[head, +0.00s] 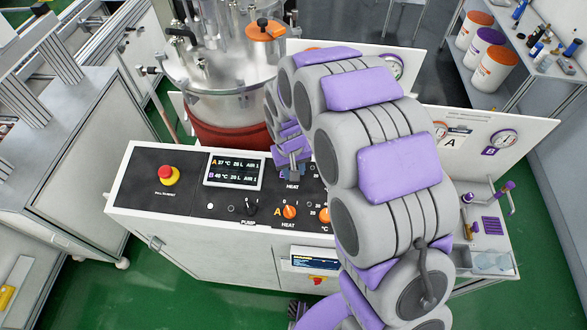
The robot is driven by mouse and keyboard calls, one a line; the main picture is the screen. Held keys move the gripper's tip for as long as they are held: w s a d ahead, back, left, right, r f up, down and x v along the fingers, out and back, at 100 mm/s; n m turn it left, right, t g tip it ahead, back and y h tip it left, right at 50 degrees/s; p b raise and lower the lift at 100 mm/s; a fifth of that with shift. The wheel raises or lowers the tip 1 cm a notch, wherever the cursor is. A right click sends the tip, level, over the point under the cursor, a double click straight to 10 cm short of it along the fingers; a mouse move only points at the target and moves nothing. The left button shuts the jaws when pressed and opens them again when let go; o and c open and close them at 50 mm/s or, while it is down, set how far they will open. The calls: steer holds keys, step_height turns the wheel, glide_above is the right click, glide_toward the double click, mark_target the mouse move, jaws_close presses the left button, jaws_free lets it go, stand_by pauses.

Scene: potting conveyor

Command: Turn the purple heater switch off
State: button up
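The control panel (230,205) lies on top of a white cabinet. My arm reaches over its right part, and my gripper (291,172) points down at the panel's upper HEAT position, just above the printed HEAT label. The purple heater switch cannot be made out; my gripper and arm cover that spot. Whether the fingers are open, shut or touching a knob is too small to tell. Below the gripper are an orange heat switch (289,212) and an orange temperature knob (323,215). The display (234,172) reads A 37 °C and B 48 °C.
A red emergency button (169,175) is at the panel's left, and a black pump knob (250,208) is left of the orange switch. A steel vessel (222,80) stands behind. Gauges A and B sit on a white board (530,130) at right. Green floor (120,285) shows in front.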

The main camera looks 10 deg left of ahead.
steer(key=shift+w+a+r+n, duration=0.1)
steer(key=shift+n, duration=0.5)
steer(key=o, duration=1)
steer(key=shift+o, duration=0.2)
step_height(320, 180, up, 17)
steer(key=a, duration=0.1)
steer(key=shift+s+a+b, duration=0.25)
steer(key=shift+s+b, duration=0.15)
steer(key=shift+b, duration=0.05)
